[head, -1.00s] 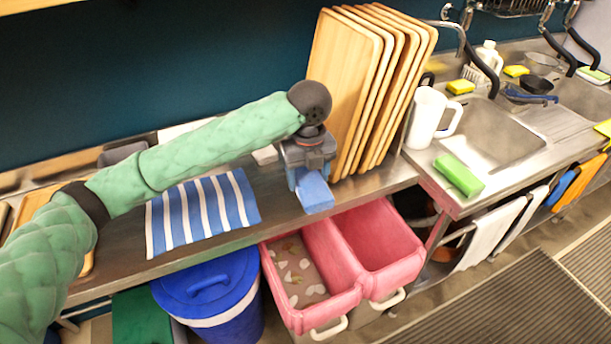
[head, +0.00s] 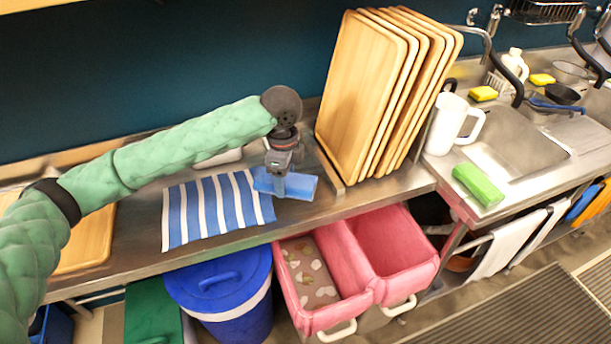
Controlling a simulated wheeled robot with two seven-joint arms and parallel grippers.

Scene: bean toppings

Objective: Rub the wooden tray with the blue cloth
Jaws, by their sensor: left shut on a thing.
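My left gripper (head: 279,178) points down over the steel counter and is shut on a plain blue cloth (head: 303,187). The cloth is a flat piece sticking out on both sides of the fingers, close to the counter; I cannot tell if it touches the surface. A wooden tray (head: 88,246) lies flat on the counter at the left, partly hidden behind my left arm. Several more wooden trays (head: 355,90) stand upright in a rack right of the gripper. My right gripper is not in view.
A blue-and-white striped towel (head: 205,212) lies between the flat tray and the gripper. Below the counter are a blue lidded bucket (head: 222,292) and pink bins (head: 398,255). A white jug (head: 447,128), green sponge (head: 478,185) and sink (head: 515,145) are at the right.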

